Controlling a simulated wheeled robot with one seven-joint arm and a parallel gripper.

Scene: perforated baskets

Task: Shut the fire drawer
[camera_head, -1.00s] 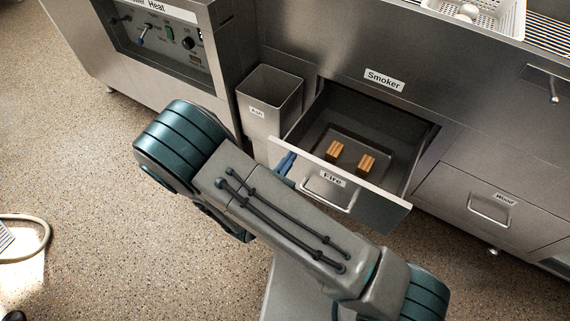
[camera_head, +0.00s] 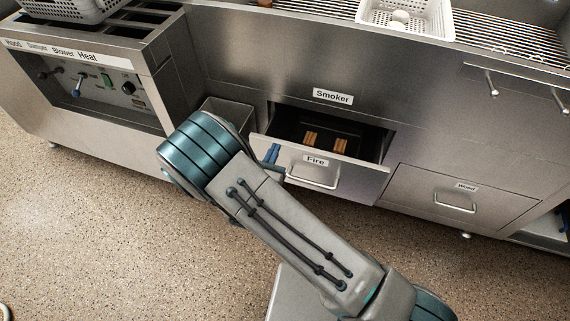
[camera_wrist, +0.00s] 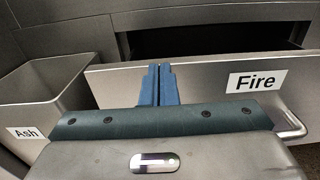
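The fire drawer (camera_head: 350,178) is a steel drawer labelled "Fire" below the "Smoker" label, and it stands partly open. Two brown wood pieces (camera_head: 311,138) lie inside it. Its front also shows in the wrist view (camera_wrist: 210,98), with the bar handle (camera_wrist: 291,127) at the right. My gripper (camera_wrist: 158,70) has its blue fingers side by side, closed together with nothing visible between them. The fingertips are at the left part of the drawer front, left of the label; I cannot tell whether they touch it.
An open ash bin (camera_wrist: 45,85) stands just left of the drawer. The shut wood drawer (camera_head: 440,195) is at the right. A control panel (camera_head: 95,85) is at the left. A white perforated basket (camera_head: 405,18) sits on top. The floor in front is clear.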

